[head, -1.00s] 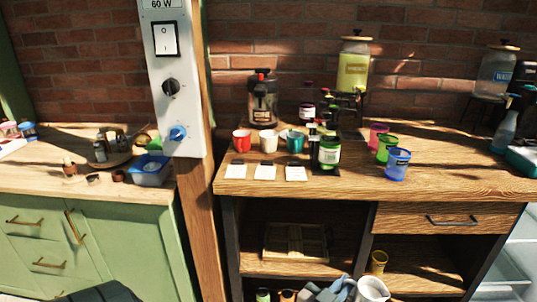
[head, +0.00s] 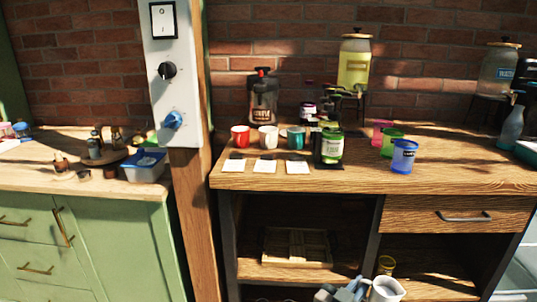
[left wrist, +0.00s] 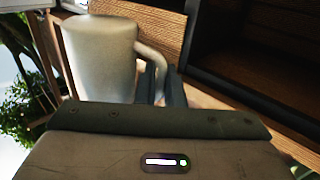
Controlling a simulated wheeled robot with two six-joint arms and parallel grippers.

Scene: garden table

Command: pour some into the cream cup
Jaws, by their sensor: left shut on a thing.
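The cream cup (head: 268,138) stands upright on the wooden table, between a red cup (head: 240,138) and a teal cup (head: 296,139). My left gripper (head: 352,288) is low at the bottom edge of the head view, in front of the table and below its top. It is shut on the handle of a white pitcher (head: 388,291), which is cut off by the frame. The left wrist view shows the pitcher (left wrist: 98,60) with its handle between the fingers (left wrist: 160,86). What is inside the pitcher is hidden. My right gripper is not in view.
White cards (head: 265,167) lie before the cups. A post with a switch panel (head: 172,80) rises left of the table. The table's right front is clear.

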